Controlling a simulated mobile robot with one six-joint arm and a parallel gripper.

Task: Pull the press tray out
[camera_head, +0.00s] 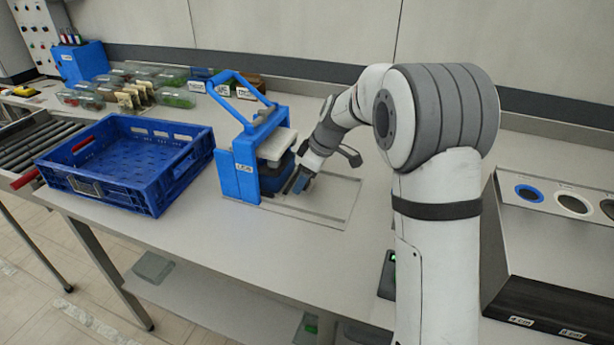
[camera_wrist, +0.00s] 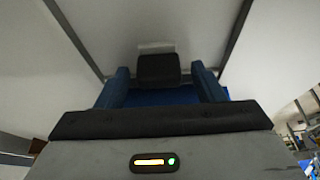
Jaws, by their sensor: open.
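The blue press (camera_head: 243,165) stands on the bench in the head view, with a raised lever frame (camera_head: 240,85) and a pale plate under its top. A dark blue part low in the press opening, probably the tray (camera_head: 272,181), is partly hidden by the press side and my gripper. My gripper (camera_head: 297,183) is low at the right side of the press. In the wrist view, its two blue fingers (camera_wrist: 162,85) are open around a black block (camera_wrist: 158,70), likely the tray's handle. A narrow gap shows on each side. A blue surface lies just below the block.
A shallow recessed panel (camera_head: 325,205) lies in the bench right of the press. A blue crate (camera_head: 105,185) stands to the left, beside a roller conveyor (camera_head: 35,145). Clear bins of parts (camera_head: 175,98) line the back. A sloped unit with round holes (camera_head: 560,235) stands at right.

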